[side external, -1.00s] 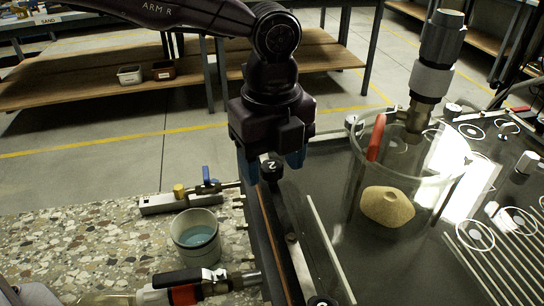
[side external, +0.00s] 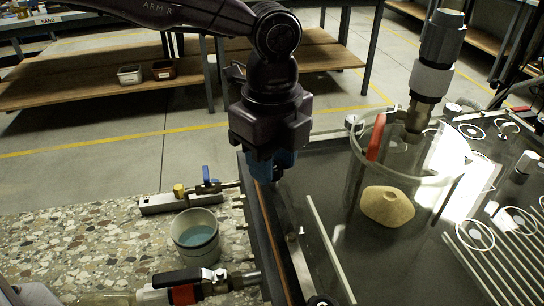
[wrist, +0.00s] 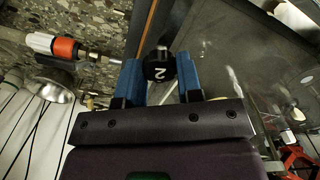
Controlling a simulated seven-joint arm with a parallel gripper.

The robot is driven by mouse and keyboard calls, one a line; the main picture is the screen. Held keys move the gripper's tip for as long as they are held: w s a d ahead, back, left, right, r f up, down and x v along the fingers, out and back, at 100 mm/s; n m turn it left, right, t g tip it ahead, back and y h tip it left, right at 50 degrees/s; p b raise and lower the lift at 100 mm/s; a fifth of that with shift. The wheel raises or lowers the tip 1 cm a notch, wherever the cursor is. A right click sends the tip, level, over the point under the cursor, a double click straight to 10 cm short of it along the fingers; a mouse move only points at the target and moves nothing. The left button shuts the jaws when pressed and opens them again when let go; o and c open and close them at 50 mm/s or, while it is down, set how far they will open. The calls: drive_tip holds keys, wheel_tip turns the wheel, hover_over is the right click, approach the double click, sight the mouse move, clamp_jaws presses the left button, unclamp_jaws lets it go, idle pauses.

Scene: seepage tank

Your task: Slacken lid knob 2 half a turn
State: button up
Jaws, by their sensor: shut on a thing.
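Lid knob 2 (wrist: 158,68) is a black knob with a white "2" on its face, near the edge of the tank lid (side external: 335,165). In the wrist view it sits between the two blue fingers of my gripper (wrist: 159,63), which are shut on it from both sides. In the side view my gripper (side external: 271,168) points down at the lid's left edge. There its blue fingers line up nearly one behind the other and hide most of the knob.
A bucket of bluish water (side external: 197,238) and a blue-handled valve (side external: 208,178) lie left. Another black knob (side external: 321,301) is at the front.

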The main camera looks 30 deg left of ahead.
drive_tip(key=n, duration=0.5)
drive_tip(key=shift+n, duration=0.3)
drive_tip(key=n, duration=0.4)
drive_tip(key=shift+r+n, duration=0.1)
drive_tip(key=shift+n, duration=0.2)
drive_tip(key=n, duration=0.5)
drive_tip(key=shift+n, duration=2.7)
drive_tip(key=o, duration=0.9)
drive_tip(key=shift+o, duration=0.2)
wheel_tip(320, 180, up, 13)
